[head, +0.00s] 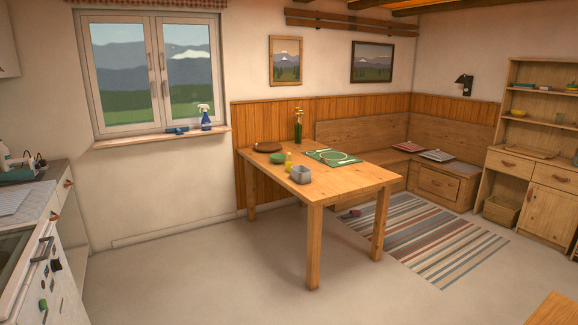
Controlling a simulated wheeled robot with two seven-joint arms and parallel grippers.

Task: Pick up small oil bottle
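A small yellow item (288,163), perhaps the small oil bottle, stands on the wooden table (345,186) beside a green bowl (277,157) and a grey container (301,174). It is too small to identify surely. A tall, narrow dark green vessel with yellow at its top (298,130) stands at the table's back edge; I cannot tell if it is a bottle or a vase. Neither of my grippers is in view.
A green placemat with a plate (333,157) and a brown round board (268,147) also lie on the table. A bench (440,185) is behind it. A striped rug (425,240) lies at right. The floor (200,275) in front is clear. A kitchen counter (35,205) stands left.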

